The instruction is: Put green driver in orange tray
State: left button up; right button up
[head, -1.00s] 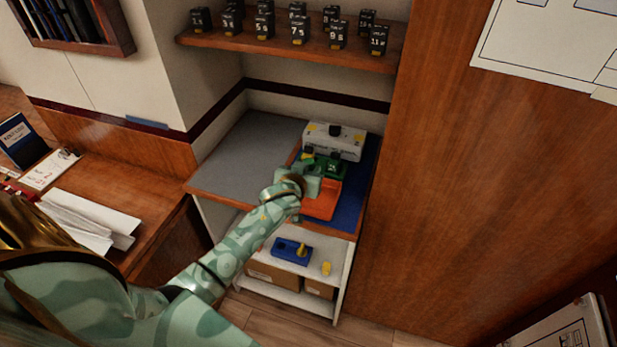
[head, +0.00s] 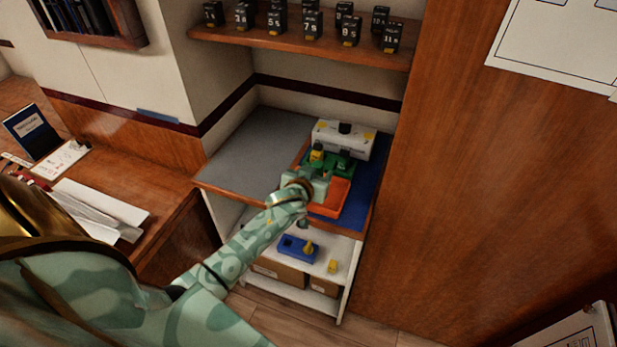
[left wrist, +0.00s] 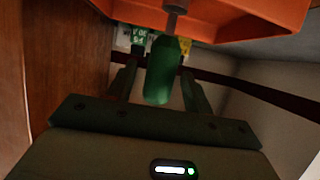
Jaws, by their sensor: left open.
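The green driver (left wrist: 160,72) shows in the left wrist view, its green handle between my two fingers and its grey shaft pointing up the picture over the orange tray's edge. My left gripper (head: 318,180) is open, with a finger on each side of the handle; I cannot tell if either touches it. In the head view the gripper is at the left side of the orange tray (head: 342,190), and I cannot make out the driver there. The orange tray also fills the top of the left wrist view (left wrist: 235,18). My right gripper is not in view.
A green tray (head: 343,168) with a yellow-topped item (head: 317,152) sits behind the orange tray, before a white box (head: 352,145). A blue mat (head: 366,196) lies under them. Grey counter (head: 255,150) at left is clear. A blue holder (head: 296,250) stands on the lower shelf.

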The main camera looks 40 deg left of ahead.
pick_arm(q)
jog(key=p+v, duration=0.2)
jog(key=v, duration=0.9)
jog(key=s+d+f+m+g+h, duration=0.1)
jog(key=s+d+f+m+g, duration=0.15)
jog(key=s+f, duration=0.65)
jog(key=s+d+f+m+g+h, duration=0.1)
jog(key=s+d+f+g, duration=0.15)
jog(key=f, duration=1.25)
jog(key=s+f+m+g, duration=0.1)
jog(key=s+f, duration=0.4)
jog(key=s, duration=0.5)
jog(key=s+f+m+g, duration=0.1)
jog(key=s+f+g, duration=0.2)
jog(key=s, duration=0.7)
jog(key=s+d+f+m+g+h, duration=0.1)
jog(key=s+f+g, duration=0.1)
jog(key=s+f, duration=0.5)
jog(key=s, duration=0.3)
jog(key=shift+f+g, duration=0.2)
jog(key=shift+g, duration=0.2)
